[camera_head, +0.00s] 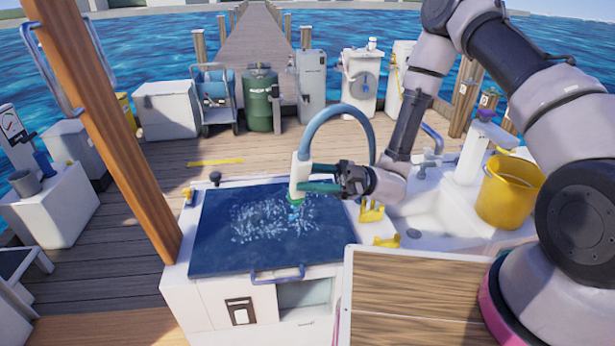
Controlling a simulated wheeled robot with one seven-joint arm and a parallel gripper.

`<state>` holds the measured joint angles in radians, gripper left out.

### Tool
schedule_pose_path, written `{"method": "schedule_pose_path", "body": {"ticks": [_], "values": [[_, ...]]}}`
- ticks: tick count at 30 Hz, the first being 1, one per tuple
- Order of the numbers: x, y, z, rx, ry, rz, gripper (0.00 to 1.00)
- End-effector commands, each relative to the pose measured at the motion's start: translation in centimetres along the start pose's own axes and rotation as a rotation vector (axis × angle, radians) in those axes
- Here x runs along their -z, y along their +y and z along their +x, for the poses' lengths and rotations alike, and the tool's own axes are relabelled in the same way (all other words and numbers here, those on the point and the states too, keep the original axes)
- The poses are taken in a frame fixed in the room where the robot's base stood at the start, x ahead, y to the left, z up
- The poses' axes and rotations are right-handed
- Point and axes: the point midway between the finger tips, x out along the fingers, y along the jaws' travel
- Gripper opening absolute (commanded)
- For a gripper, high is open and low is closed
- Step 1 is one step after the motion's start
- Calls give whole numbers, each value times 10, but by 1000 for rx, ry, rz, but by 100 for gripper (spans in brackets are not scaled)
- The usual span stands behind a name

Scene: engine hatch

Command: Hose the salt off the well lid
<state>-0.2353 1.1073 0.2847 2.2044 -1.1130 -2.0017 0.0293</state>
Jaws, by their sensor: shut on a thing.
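The well lid (225,258) is a dark blue panel on top of a white cabinet, with a blue handle (278,275) at its front edge. A white speckled patch of salt (258,219) covers much of its middle. My gripper (318,187) is shut on a white hose nozzle (299,172) and holds it upright over the lid's right part. A blue-grey hose (340,108) arches from the nozzle's top back towards the arm. The nozzle's green tip points down, with light blue spots below it at the salt's right edge.
A white sink (437,217) with a yellow bucket (508,192) is right of the lid. Yellow pieces (371,211) lie by the lid's right edge. A wooden post (105,125) rises at the left. A wood-topped surface (420,290) is at front right.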

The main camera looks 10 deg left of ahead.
Motion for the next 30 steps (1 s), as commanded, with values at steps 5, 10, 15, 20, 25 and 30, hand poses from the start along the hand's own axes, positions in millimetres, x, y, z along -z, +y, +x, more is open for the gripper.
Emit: {"method": "schedule_pose_path", "body": {"ticks": [5,10,15,20,25,30], "values": [[0,0,0,0,1,-1,0],[1,1,1,0,1,-1,0],[13,8,5,-1,2,-3,0],[25,15,10,0,1,-3,0],[37,22,15,0,2,-2,0],[41,24,17,1,1,0,0]]}}
